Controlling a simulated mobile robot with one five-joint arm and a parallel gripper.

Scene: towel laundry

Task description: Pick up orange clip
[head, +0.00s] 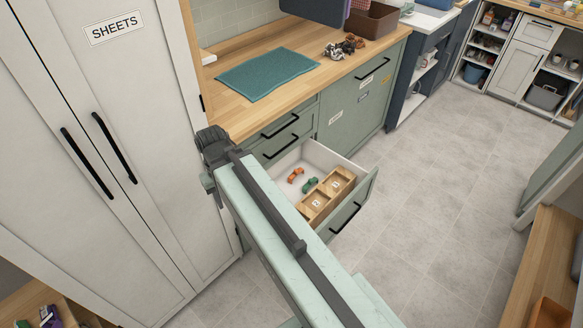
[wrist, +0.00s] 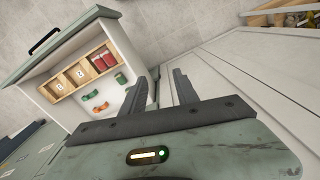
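An orange clip (head: 295,174) lies on the white floor of an open drawer (head: 369,189) in the head view. Green clips (head: 310,184) lie just right of it. In the wrist view the small orange clip (wrist: 90,94) shows inside the drawer, at the left of my fingers, with green clips (wrist: 101,107) close by. My gripper (wrist: 160,78) has its two dark fingers apart with nothing between them. It is clear of the clips. My arm hides part of the drawer's near left side in the head view.
A wooden divider box (head: 326,196) stands in the drawer beside the clips. A tall white SHEETS cupboard (head: 100,130) stands left. A teal towel (head: 265,73) lies on the counter. The grey floor (head: 430,190) is clear at right.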

